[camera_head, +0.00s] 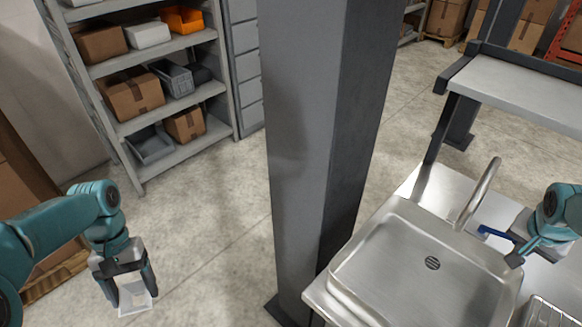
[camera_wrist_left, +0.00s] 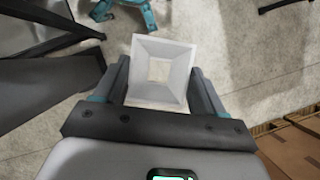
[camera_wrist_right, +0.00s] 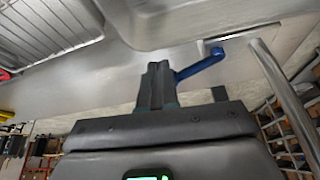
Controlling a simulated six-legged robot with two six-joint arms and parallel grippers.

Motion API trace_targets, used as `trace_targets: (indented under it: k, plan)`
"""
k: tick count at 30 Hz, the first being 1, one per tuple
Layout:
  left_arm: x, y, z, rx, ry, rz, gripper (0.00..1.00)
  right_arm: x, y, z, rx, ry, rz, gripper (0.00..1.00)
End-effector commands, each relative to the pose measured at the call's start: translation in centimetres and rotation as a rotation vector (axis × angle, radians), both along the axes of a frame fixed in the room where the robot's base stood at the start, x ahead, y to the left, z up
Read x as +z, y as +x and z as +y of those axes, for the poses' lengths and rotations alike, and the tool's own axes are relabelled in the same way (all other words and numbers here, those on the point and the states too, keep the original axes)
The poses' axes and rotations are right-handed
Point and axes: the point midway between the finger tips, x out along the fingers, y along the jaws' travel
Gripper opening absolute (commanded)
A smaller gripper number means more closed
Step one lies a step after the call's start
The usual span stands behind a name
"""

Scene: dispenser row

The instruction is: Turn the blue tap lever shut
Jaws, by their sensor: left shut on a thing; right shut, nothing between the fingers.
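The blue tap lever (camera_head: 492,232) sits beside the curved metal spout (camera_head: 481,190) at the back of the steel sink (camera_head: 345,285). In the right wrist view the blue lever (camera_wrist_right: 204,65) lies just right of my right gripper's fingertips (camera_wrist_right: 157,70). The lever's free end is very close to the fingers; I cannot tell whether they touch. My right gripper (camera_head: 516,250) is shut with nothing between its fingers. My left gripper (camera_head: 133,290) is shut on a white square cup (camera_wrist_left: 163,52), held over open floor, far from the sink.
A thick grey column (camera_head: 310,130) stands between my left arm and the sink. A raised steel shelf (camera_head: 515,95) is behind the sink. A wire rack (camera_head: 548,314) lies at lower right. Shelving with boxes (camera_head: 133,92) stands at the back left. The floor between is clear.

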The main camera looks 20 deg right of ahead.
Motion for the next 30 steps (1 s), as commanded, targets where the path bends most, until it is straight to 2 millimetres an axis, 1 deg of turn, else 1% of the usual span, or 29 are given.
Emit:
trace_targets:
  k: [18,20,24,26,30]
  plan:
    - [0.1,-0.1,0.3,0.0,0.0,0.0,0.38,0.0,-0.2,0.3,-0.003,0.0,0.0,0.0]
    - [-0.2,-0.1,0.2,0.0,0.0,0.0,0.38,-0.1,-0.1,0.0,-0.004,-0.001,-0.001,0.0]
    - [-1.3,-0.1,0.2,0.0,0.0,0.0,0.38,-0.4,0.2,-1.6,-0.005,-0.002,-0.001,0.0]
    - [-1.5,0.0,0.1,0.0,0.0,0.0,0.38,-0.3,0.2,-1.8,-0.004,-0.001,0.0,0.0]
    - [-1.3,0.0,0.1,0.0,0.0,0.0,0.38,-0.1,0.2,-1.9,-0.004,0.002,0.001,0.0]
